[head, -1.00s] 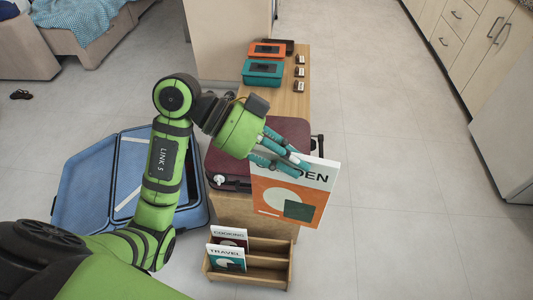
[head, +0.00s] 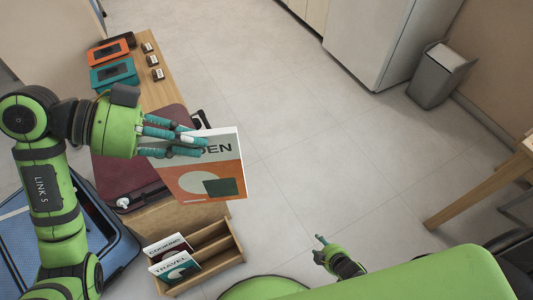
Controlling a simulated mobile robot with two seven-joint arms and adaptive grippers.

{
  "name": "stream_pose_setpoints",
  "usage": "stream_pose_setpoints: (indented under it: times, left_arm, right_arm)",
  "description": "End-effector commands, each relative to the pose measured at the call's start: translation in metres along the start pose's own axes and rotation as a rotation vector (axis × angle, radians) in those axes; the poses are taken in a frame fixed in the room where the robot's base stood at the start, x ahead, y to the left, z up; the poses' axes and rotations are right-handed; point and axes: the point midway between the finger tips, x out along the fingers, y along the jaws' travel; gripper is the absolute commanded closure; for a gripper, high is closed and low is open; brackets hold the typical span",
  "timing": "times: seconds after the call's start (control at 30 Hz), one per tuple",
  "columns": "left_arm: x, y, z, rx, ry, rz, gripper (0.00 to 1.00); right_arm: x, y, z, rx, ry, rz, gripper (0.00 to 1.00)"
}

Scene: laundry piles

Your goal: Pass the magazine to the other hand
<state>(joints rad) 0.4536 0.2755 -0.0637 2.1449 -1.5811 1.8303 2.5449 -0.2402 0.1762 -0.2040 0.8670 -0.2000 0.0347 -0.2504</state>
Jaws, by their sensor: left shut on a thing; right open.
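My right arm hides part of that gripper.
A wooden rack (head: 222,244) holding "Cooking" and "Travel" magazines stands below. A dark red case (head: 120,172) lies on a wooden bench, with an open blue suitcase (head: 115,235) beside it. A grey bin (head: 432,82) and a table (head: 500,178) are at right. The middle floor is clear.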

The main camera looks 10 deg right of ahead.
Motion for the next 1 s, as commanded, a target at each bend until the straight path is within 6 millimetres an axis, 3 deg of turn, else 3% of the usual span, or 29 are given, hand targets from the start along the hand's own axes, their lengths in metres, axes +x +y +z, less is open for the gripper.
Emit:
stream_pose_setpoints:
  times: [0.1,0.27,0.37,0.5,0.63,0.8,0.9,1.0]
  left_arm:
    - [0.0,0.0,-0.001,0.001,0.002,-0.001,1.0]
    - [0.0,0.0,-0.001,0.001,0.002,-0.001,1.0]
    - [0.0,0.0,-0.001,0.001,0.002,-0.001,1.0]
    - [0.0,0.0,-0.001,0.001,0.002,-0.001,1.0]
    - [0.0,0.0,-0.001,0.001,0.002,-0.001,1.0]
    - [0.0,0.0,-0.001,0.001,0.002,-0.001,1.0]
    - [0.0,0.0,-0.001,0.001,0.002,-0.001,1.0]
    - [0.0,0.0,-0.001,0.001,0.002,-0.001,1.0]
  right_arm:
    - [0.001,0.048,-0.057,-0.187,0.163,0.092,0.5]
    - [-0.014,0.101,-0.135,-0.459,0.374,0.234,0.5]
    - [-0.033,0.128,-0.185,-0.641,0.502,0.336,0.5]
    - [-0.073,0.155,-0.254,-0.915,0.683,0.501,0.5]
    - [-0.122,0.168,-0.313,-1.195,0.851,0.684,0.5]
    - [-0.201,0.16,-0.375,-1.605,1.076,0.974,0.5]
    - [-0.247,0.145,-0.396,-1.851,1.201,1.167,0.5]
    - [-0.286,0.126,-0.405,-2.074,1.313,1.354,0.5]
